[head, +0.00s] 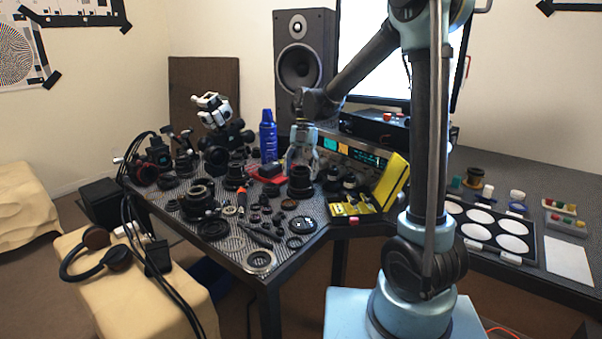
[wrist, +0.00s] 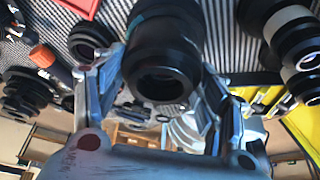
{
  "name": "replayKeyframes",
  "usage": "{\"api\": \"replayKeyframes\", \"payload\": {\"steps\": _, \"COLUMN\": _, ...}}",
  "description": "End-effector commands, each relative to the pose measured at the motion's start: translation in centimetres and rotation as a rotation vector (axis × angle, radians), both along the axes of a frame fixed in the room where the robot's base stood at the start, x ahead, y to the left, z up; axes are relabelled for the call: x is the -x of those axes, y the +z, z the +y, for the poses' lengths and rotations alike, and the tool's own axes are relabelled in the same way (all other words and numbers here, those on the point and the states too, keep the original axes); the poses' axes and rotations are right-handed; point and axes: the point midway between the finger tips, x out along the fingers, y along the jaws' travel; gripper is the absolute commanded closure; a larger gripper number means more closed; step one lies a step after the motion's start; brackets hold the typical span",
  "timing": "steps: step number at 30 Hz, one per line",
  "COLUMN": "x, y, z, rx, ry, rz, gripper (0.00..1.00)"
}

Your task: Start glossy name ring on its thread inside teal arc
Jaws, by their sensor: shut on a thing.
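In the head view my gripper (head: 302,150) points down just above a dark lens barrel (head: 300,184) on the patterned table. In the wrist view my gripper's two fingers (wrist: 164,68) flank a glossy black round piece, which I take for the name ring (wrist: 163,72); its dark opening faces the camera. The black lens barrel (wrist: 165,28) shows beyond it, in line. I cannot tell where ring and barrel meet, or whether they touch. A thin teal strip (wrist: 139,18) shows on the barrel's left side. The thread is hidden.
Lens parts crowd the table left of my gripper, with a blue bottle (head: 268,137) behind. A yellow-lidded case (head: 392,181) stands close on the right. A metal ring (head: 260,262) lies near the front corner. A white-disc tray (head: 490,228) lies farther right.

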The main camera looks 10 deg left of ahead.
Motion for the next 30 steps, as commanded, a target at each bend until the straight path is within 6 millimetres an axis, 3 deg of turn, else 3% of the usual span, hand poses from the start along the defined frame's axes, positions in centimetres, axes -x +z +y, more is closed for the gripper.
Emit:
{"api": "replayKeyframes", "payload": {"steps": 3, "x": 0.0, "y": 0.0, "z": 0.0, "rx": 0.000, "ry": 0.000, "rz": 0.000, "gripper": 0.58}}
{"api": "replayKeyframes", "payload": {"steps": 4, "x": 0.0, "y": 0.0, "z": 0.0, "rx": 0.000, "ry": 0.000, "rz": 0.000, "gripper": 0.30}}
{"api": "replayKeyframes", "payload": {"steps": 6, "x": 0.0, "y": 0.0, "z": 0.0, "rx": 0.000, "ry": 0.000, "rz": 0.000, "gripper": 0.14}}
{"api": "replayKeyframes", "payload": {"steps": 7, "x": 0.0, "y": 0.0, "z": 0.0, "rx": 0.000, "ry": 0.000, "rz": 0.000, "gripper": 0.11}}
{"api": "replayKeyframes", "payload": {"steps": 21, "x": -0.2, "y": 0.4, "z": 0.0, "rx": 0.000, "ry": 0.000, "rz": 0.000, "gripper": 0.11}}
{"api": "replayKeyframes", "payload": {"steps": 30, "x": -1.8, "y": 4.3, "z": -0.3, "rx": 0.001, "ry": -0.002, "rz": 0.001, "gripper": 0.11}}
